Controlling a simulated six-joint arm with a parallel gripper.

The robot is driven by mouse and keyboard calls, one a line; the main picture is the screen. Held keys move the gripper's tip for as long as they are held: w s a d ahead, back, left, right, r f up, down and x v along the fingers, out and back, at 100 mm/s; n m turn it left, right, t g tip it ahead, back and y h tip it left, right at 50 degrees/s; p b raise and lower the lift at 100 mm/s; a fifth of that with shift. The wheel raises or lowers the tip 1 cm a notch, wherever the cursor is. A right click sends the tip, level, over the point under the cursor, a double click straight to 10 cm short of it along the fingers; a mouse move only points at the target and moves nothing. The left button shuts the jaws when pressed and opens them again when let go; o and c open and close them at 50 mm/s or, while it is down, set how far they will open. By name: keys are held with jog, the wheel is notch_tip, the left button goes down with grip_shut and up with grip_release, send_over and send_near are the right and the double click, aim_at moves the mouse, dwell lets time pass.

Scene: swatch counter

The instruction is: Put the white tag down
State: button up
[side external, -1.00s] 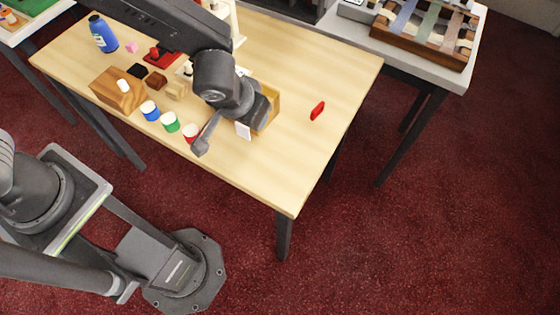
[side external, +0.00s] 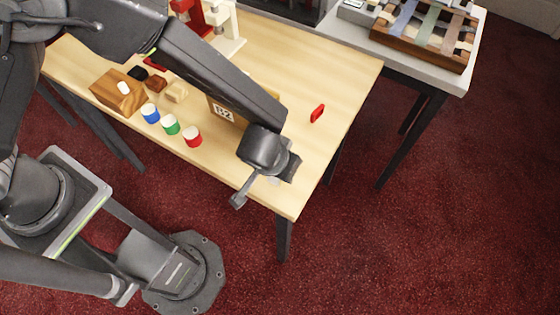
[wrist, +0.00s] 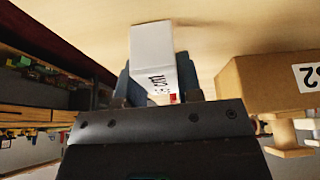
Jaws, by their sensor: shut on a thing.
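My gripper (side external: 280,172) is low over the front right part of the wooden table in the side view. It points down and is mostly hidden by my wrist. In the wrist view my gripper (wrist: 156,78) is shut on the white tag (wrist: 153,48), a pale block with small dark writing on its face. Only a faint pale edge of the tag (side external: 274,182) shows below the gripper in the side view. I cannot tell whether the tag touches the table.
A cardboard box (side external: 222,113) labelled B2 is behind my arm; it shows at right in the wrist view (wrist: 262,88). A red piece (side external: 317,113) lies at the right. Blue, green and red (side external: 192,137) white-topped pots line the front. The table's front right corner (side external: 292,208) is close.

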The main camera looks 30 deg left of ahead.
jog(key=shift+f, duration=0.1)
jog(key=o, duration=0.9)
jog(key=v, duration=1.2)
jog(key=w+a+r, duration=0.2)
jog(key=a+r, duration=0.9)
jog(key=a, duration=0.2)
jog(key=s+a+r, duration=0.3)
jog(key=s+a, duration=0.2)
jog(key=a, duration=0.2)
jog(key=s+a+r+t, duration=0.1)
jog(key=s+a+r, duration=0.2)
jog(key=a, duration=0.4)
jog(key=shift+s+r, duration=0.2)
jog(key=shift+s, duration=0.65)
